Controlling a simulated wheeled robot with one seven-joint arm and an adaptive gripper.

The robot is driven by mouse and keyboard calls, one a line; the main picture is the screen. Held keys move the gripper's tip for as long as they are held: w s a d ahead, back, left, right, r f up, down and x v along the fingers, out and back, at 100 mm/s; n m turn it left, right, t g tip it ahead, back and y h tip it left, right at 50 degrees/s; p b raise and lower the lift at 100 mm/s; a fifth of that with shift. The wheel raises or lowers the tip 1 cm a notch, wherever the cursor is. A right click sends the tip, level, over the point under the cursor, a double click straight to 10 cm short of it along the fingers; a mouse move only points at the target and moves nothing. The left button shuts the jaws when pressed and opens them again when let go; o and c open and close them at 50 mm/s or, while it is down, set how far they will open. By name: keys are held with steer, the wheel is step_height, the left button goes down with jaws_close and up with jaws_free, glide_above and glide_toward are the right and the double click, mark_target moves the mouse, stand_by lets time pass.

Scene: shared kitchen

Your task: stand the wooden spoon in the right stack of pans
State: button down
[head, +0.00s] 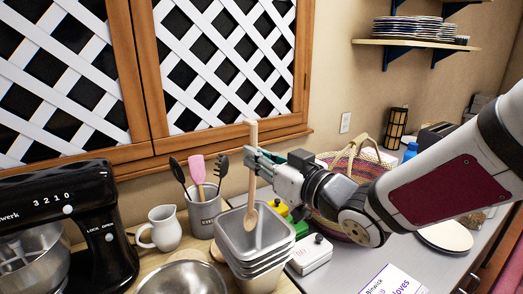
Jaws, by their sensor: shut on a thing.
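The wooden spoon (253,185) is upright in the head view, with its bowl end down and its handle end up. My gripper (254,160) is shut on the upper part of its handle, reaching in from the right. The stack of square metal pans (256,268) stands on the counter below. The spoon's bowl overlaps the opening of the top pan in the picture. I cannot tell whether the bowl is just above the rim or inside. No contact between spoon and pan walls is clear.
A utensil crock (203,216) and white pitcher (164,228) stand behind left of the pans. A metal bowl (182,279) and black mixer (95,215) are further left. A white box (311,254) sits right of the stack, with a woven basket (352,160) behind my arm.

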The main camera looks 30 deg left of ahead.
steer(key=shift+f+b, duration=1.15)
steer(key=shift+f, duration=1.1)
steer(key=c, duration=1.5)
jaws_free()
glide_toward(255, 174)
steer(key=shift+a, duration=0.5)
